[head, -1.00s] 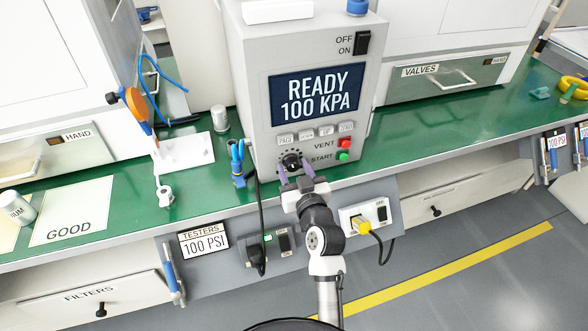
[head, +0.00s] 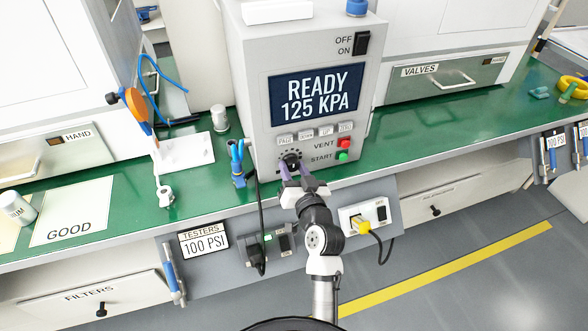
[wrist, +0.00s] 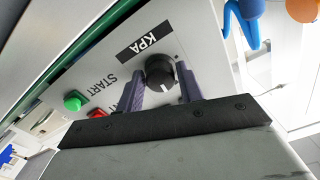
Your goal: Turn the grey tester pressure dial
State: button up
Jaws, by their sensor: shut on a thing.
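The grey tester (head: 247,90) stands on the green bench, its screen (head: 318,93) reading READY 125 KPA. Its black pressure dial (head: 290,158) sits low on the front face, left of the START button. In the wrist view the dial (wrist: 160,72) has a white mark and lies between my purple fingers, under the KPA label (wrist: 143,45). My gripper (head: 293,171) reaches up to the dial from below and is shut on it; it also shows in the wrist view (wrist: 161,90). The fingers hide part of the dial in the head view.
A red VENT button (head: 344,143) and a green START button (head: 343,156) are close right of the dial. Blue-handled pliers (head: 237,160) and a black cable (head: 258,205) are close left. Power outlets (head: 367,215) are below the bench edge.

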jog(key=shift+m, duration=1)
jog(key=o, duration=1)
jog(key=shift+s, duration=0.15)
